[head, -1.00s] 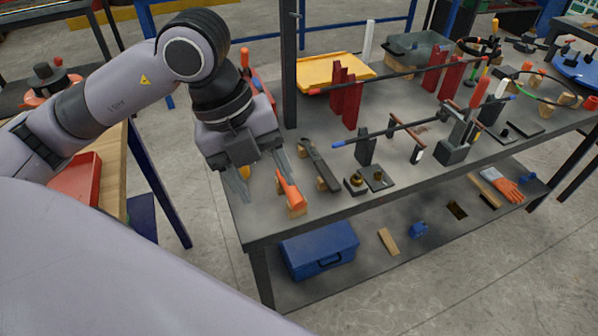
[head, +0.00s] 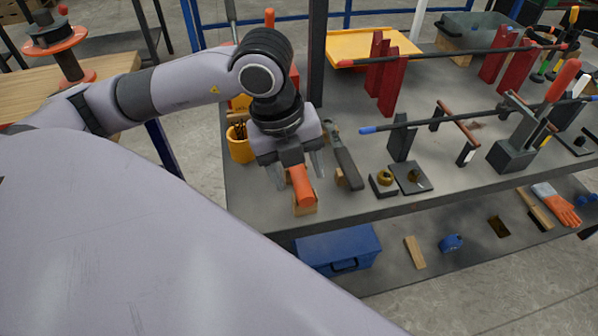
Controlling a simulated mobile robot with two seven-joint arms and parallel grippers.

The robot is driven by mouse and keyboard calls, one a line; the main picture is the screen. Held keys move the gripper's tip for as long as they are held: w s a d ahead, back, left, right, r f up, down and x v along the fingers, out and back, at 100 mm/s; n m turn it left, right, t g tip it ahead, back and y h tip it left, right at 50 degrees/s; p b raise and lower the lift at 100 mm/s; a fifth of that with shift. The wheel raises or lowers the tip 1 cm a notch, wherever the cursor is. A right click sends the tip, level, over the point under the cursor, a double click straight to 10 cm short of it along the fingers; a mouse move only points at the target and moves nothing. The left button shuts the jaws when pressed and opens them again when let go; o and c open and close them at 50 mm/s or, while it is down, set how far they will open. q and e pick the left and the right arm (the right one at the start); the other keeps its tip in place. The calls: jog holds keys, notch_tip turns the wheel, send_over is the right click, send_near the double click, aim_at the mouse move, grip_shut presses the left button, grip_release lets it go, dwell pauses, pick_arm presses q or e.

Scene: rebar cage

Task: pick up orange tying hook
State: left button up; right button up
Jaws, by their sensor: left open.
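The orange tying hook (head: 302,186) appears as an orange handle lying on a small wooden block (head: 304,210) near the front left edge of the workbench. Its far part is hidden beneath my left gripper. My left gripper (head: 297,173) is open, pointing down over the hook. One finger shows to the left of the orange handle and the other to its right. I see no clear grip on it, and cannot tell how far above the bench the fingertips are. My right gripper is not in view.
A dark long-handled tool (head: 342,155) lies on wooden supports just right of the gripper. A yellow cup (head: 240,146) stands to its left. Brass-topped pieces, bars on red stands (head: 388,85) and a yellow tray (head: 372,45) fill the bench further right and behind.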

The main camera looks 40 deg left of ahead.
pick_arm(q)
jog(key=shift+w+d+f, duration=0.1)
jog(key=shift+f, duration=0.35)
jog(key=shift+c, duration=0.2)
grip_shut()
jog(key=shift+r, duration=0.1)
notch_tip(320, 180, up, 20)
jog(key=p, duration=0.3)
